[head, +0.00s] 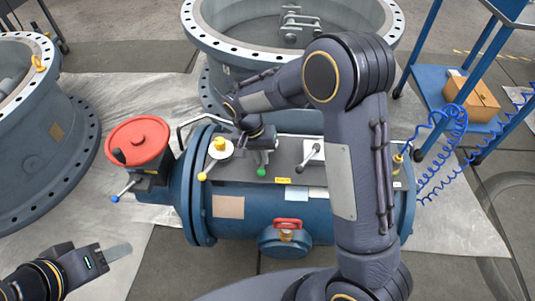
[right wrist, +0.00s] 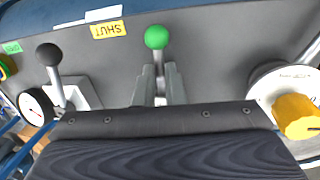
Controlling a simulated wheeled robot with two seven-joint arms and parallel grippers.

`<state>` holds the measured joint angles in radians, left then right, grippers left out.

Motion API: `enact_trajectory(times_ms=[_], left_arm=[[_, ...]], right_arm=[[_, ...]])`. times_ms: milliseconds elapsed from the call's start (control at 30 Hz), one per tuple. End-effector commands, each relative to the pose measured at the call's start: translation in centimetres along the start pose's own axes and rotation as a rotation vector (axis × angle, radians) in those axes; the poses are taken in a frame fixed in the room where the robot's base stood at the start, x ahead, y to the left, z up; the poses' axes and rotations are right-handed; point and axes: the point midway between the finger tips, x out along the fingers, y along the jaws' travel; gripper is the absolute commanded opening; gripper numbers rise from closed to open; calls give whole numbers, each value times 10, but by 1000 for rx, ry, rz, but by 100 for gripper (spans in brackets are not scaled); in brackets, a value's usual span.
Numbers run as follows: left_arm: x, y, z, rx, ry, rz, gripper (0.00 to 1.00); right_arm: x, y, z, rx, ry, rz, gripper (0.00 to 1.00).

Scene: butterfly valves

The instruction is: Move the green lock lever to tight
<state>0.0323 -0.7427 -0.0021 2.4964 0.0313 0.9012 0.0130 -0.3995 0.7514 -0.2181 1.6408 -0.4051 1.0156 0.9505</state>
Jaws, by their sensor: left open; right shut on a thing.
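The green lock lever has a round green ball knob (right wrist: 157,37) on a metal stem, with the knob toward the top of the right wrist view. In the head view its green knob (head: 261,172) shows on the dark top plate of the blue valve body, below my right gripper. My right gripper (right wrist: 159,88) is shut on the lever's stem, with one finger on each side and the knob beyond the fingertips. In the head view my right arm hides part of the plate. My left gripper (head: 117,252) is open and empty at lower left, away from the valve.
A yellow SHUT label (right wrist: 108,29) lies left of the green knob. A black-knobbed lever (right wrist: 48,55) stands to the left, a yellow cap (right wrist: 295,115) to the right. The red handwheel (head: 138,142) and a blue cart (head: 438,82) flank the valve.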

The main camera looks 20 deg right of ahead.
Motion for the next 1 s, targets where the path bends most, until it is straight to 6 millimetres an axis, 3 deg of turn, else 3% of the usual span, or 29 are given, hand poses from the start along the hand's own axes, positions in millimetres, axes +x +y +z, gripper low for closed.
enact_trajectory(times_ms=[500,1000], left_arm=[[-15,7,-8,0,0,0,50],[-17,8,-8,0,0,0,50]], right_arm=[[-5,-20,-6,322,-63,-1,0],[-5,-23,-7,379,-74,-4,0]])
